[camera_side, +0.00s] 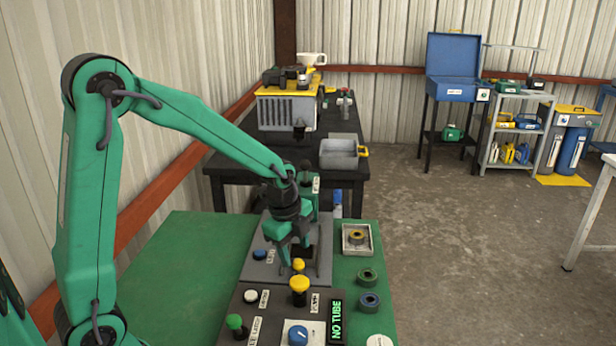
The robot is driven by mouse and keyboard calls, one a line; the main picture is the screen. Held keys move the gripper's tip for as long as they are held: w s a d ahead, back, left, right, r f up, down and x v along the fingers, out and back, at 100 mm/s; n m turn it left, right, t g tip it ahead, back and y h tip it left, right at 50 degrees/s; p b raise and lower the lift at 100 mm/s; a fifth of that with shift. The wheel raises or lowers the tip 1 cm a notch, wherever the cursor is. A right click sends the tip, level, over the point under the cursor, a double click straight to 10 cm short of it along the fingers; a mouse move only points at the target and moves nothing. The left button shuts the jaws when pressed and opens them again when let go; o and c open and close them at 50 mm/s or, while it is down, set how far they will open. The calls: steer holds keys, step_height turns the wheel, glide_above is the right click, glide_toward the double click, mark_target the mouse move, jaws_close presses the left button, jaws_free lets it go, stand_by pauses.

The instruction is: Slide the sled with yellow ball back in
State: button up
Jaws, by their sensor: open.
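A small yellow ball (298,265) shows at the near edge of the grey plate (262,272) on the green bench. The sled under it is mostly hidden by my gripper and by a larger yellow knob in front. My gripper (293,258) points down over the plate, open, with its fingers just behind and above the yellow ball. I cannot tell whether a finger touches the ball. A dark slot shows beside the fingers on the plate.
A larger yellow knob (299,285), a green ball knob (234,322), a blue dial (298,333) and a lit "NO TUBE" display (336,320) stand in front. A tray (347,250) and loose rings (367,276) lie right. The bench's left side (170,270) is clear.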

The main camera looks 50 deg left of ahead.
mark_target(297, 261)
steer(key=shift+w+f, duration=0.2)
steer(key=shift+f, duration=0.85)
steer(key=shift+w+f, duration=0.2)
steer(key=shift+f, duration=0.85)
jaws_close()
steer(key=shift+w+a, duration=3.8)
steer(key=shift+a, duration=0.05)
